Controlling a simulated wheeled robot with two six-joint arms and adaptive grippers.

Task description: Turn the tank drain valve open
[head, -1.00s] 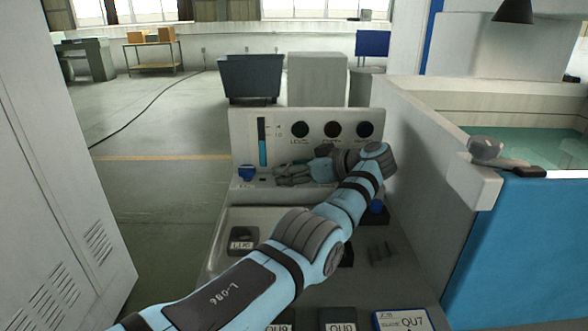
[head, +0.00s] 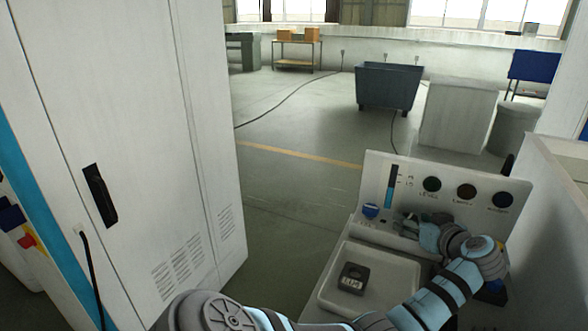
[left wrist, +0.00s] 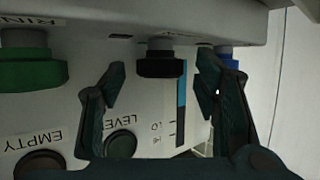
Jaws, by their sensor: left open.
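The control panel (head: 447,190) stands at the lower right of the head view. In the left wrist view it appears upside down, with a green knob (left wrist: 30,62), a black knob (left wrist: 160,62) and a blue knob (left wrist: 228,62) in a row. Which one is the drain valve cannot be read. The blue knob also shows in the head view (head: 370,210). My left gripper (head: 404,222) is open at the panel. In the left wrist view, the black knob appears between its fingers, with no clear contact; the right finger partly covers the blue knob. My right gripper is out of view.
Round indicators, including LEVEL (left wrist: 120,145) and EMPTY (left wrist: 40,165), and a level gauge (head: 391,187) are on the panel face. A pale tray (head: 392,272) with a dark block (head: 353,277) lies in front. A tall cabinet (head: 130,130) stands left; the floor between is clear.

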